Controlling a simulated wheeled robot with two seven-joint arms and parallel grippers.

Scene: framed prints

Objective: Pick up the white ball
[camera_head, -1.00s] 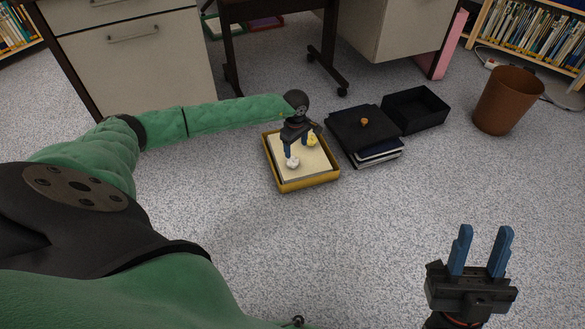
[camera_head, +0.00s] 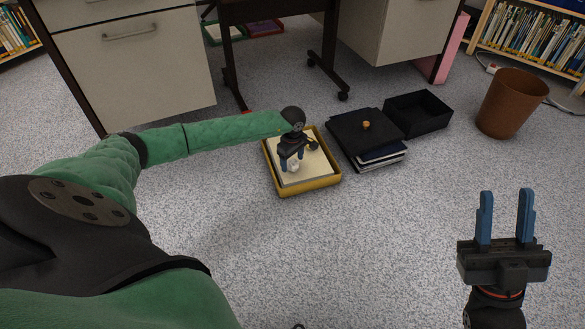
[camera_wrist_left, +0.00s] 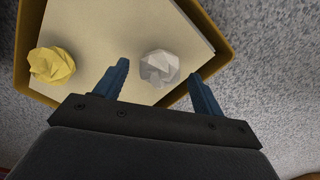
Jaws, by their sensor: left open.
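The white ball (camera_wrist_left: 159,68) looks like crumpled paper and lies on pale sheets in the yellow tray (camera_head: 308,187). In the head view the white ball (camera_head: 294,167) is partly hidden by my left gripper (camera_head: 291,167). In the left wrist view my left gripper (camera_wrist_left: 157,83) is open, with the ball just beyond and between its two blue fingertips. Whether the fingers touch it I cannot tell. My right gripper (camera_head: 505,215) is open and empty at the lower right, far from the tray.
A yellow crumpled ball (camera_wrist_left: 52,66) lies in the same tray, left of the white one. A black folder stack (camera_head: 365,138) with a small orange item (camera_head: 366,125), an empty black box (camera_head: 418,112) and a brown bin (camera_head: 511,104) stand to the right. Carpet in front is clear.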

